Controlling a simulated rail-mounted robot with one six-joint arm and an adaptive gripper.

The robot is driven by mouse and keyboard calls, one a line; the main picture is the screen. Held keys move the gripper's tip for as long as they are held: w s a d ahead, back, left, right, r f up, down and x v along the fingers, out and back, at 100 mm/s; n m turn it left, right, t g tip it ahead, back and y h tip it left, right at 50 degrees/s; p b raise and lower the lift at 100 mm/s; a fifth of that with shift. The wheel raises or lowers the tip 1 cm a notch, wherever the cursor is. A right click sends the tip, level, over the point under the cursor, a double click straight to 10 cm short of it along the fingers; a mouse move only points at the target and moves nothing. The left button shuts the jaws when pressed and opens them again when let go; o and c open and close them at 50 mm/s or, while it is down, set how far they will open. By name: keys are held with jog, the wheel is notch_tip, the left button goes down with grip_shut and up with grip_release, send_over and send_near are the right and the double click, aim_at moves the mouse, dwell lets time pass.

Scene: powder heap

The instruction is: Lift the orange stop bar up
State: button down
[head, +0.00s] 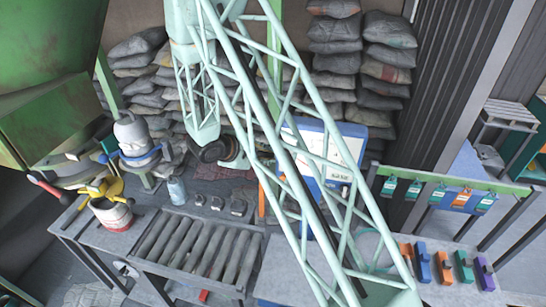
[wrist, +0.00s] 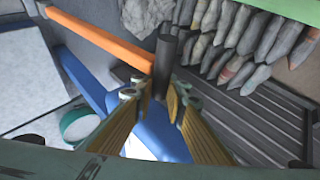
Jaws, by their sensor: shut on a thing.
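The orange stop bar (wrist: 100,38) runs from the upper left to the middle in the wrist view and ends at a dark grey cylindrical grip (wrist: 165,62). My gripper (wrist: 158,96) has its two yellow-padded fingers on either side of the lower part of this grip and is shut on it. In the head view an orange upright piece (head: 262,200) shows at the right end of the roller conveyor, partly behind my lattice arm. The fingertips and their contact with the grip are hidden in the head view.
The roller conveyor (head: 195,245) lies below my arm. A blue panel (head: 333,140) stands behind the lattice. Stacked grey sacks (head: 335,45) line the back wall. A bottle (head: 177,190) and a bucket (head: 110,213) stand left. Coloured blocks (head: 443,266) sit at right.

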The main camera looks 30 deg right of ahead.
dwell(0.3)
jog(key=c, duration=2.6)
grip_release()
jog(key=shift+o, duration=0.2)
jog(key=shift+a, duration=0.1)
jog(key=v, duration=1.2)
